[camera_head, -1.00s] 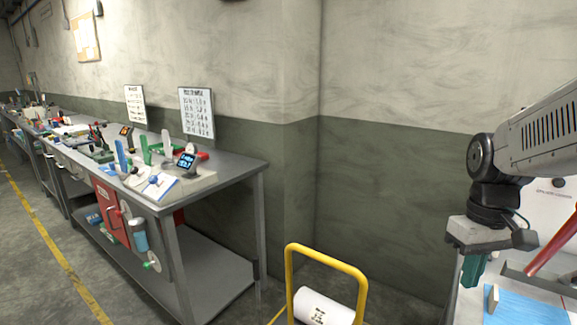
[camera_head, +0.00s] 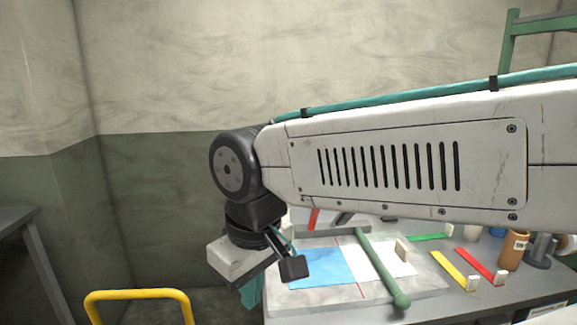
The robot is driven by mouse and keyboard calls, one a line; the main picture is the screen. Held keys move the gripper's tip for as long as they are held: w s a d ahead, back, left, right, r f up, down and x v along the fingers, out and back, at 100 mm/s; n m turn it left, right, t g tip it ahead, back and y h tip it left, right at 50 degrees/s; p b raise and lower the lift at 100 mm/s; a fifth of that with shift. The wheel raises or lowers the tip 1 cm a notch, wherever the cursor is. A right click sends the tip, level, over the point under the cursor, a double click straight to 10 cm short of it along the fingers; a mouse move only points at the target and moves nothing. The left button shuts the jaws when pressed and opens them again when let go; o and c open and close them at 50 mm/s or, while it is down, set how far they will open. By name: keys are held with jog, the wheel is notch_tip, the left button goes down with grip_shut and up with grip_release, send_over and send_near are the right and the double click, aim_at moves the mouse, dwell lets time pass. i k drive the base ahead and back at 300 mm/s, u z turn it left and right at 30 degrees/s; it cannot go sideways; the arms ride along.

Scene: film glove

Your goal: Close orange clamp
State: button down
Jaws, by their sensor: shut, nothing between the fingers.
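I cannot make out an orange clamp in the head view. My gripper (camera_head: 251,291) hangs at the lower centre-left, at the left edge of a pale board on the bench. Its teal fingers are partly cut off from sight by the dark wrist parts, and they appear shut and empty. My large white arm link crosses the right half of the view and hides part of the bench behind it.
The board carries a blue sheet (camera_head: 318,268), a white sheet (camera_head: 393,260) and a green bar (camera_head: 380,266). A yellow rail (camera_head: 138,293) is at lower left.

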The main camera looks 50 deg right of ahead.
aim_at(314, 215)
jog(key=z, duration=0.35)
jog(key=k, duration=0.55)
jog(key=z, duration=0.75)
jog(key=i, duration=0.4)
jog(key=u, duration=0.15)
